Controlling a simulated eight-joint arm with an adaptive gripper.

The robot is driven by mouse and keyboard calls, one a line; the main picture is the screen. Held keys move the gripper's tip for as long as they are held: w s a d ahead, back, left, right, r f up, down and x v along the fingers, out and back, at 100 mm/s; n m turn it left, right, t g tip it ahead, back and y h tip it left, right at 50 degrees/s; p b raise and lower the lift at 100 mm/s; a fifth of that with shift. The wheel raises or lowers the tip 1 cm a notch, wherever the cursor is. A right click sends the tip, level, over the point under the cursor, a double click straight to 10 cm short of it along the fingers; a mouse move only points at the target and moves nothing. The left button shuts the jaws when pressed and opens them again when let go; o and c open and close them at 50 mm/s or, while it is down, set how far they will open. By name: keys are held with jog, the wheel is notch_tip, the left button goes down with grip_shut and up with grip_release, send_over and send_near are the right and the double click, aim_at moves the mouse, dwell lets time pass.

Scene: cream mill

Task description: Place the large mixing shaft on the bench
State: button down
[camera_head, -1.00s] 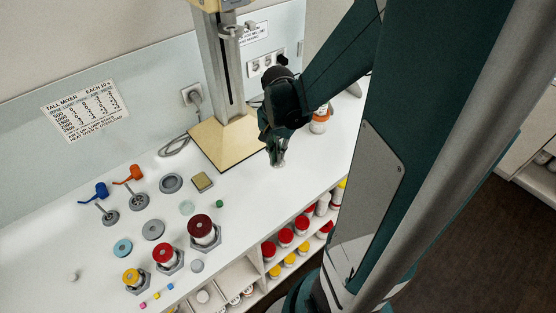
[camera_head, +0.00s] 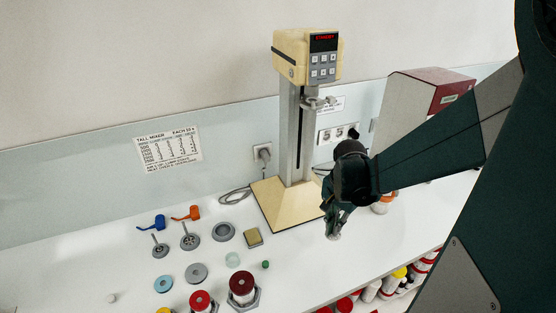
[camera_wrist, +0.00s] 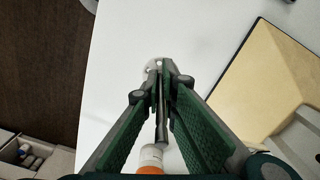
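My gripper (camera_head: 334,228) is low over the bench, just right of the mixer's base. In the wrist view its green-padded fingers (camera_wrist: 167,78) are close together at the tips. A thin dark metal rod, which looks like the mixing shaft (camera_wrist: 162,122), runs between them. A pale round end (camera_wrist: 154,66) shows just past the tips. I cannot tell whether it touches the bench. The white bench (camera_head: 375,232) lies beneath. The cream mixer (camera_head: 308,58) stands upright behind and left of my gripper, with its base plate (camera_head: 272,212) on the bench.
An orange-and-white jar (camera_head: 382,203) stands close behind my gripper; it also shows in the wrist view (camera_wrist: 151,160). A red-and-white box (camera_head: 415,105) is at the back right. Stirrers, discs and red-topped parts (camera_head: 242,289) occupy the left.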

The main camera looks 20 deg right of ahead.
jog(key=w+a+f+n+b, duration=0.1)
jog(key=w+a+n+b, duration=0.1)
jog(key=w+a, duration=0.2)
jog(key=w+a+f+n+b, duration=0.1)
jog(key=w+a+n+b, duration=0.1)
jog(key=w+a, duration=0.3)
jog(key=w+a+f+n+b, duration=0.1)
jog(key=w+a+n, duration=0.3)
jog(key=w, duration=0.6)
jog(key=shift+w+a+b, duration=0.4)
jog(key=shift+a+b, duration=0.1)
jog(key=shift+b, duration=0.25)
jog(key=w+a+n, duration=0.2)
jog(key=w, duration=0.1)
jog(key=w+a+f+n, duration=0.1)
jog(key=w+a+n, duration=0.1)
jog(key=w, duration=0.1)
jog(key=w+a+n, duration=0.1)
jog(key=w+a, duration=0.1)
jog(key=w, duration=0.1)
jog(key=shift+w+f+n, duration=0.35)
jog(key=shift+n, duration=0.05)
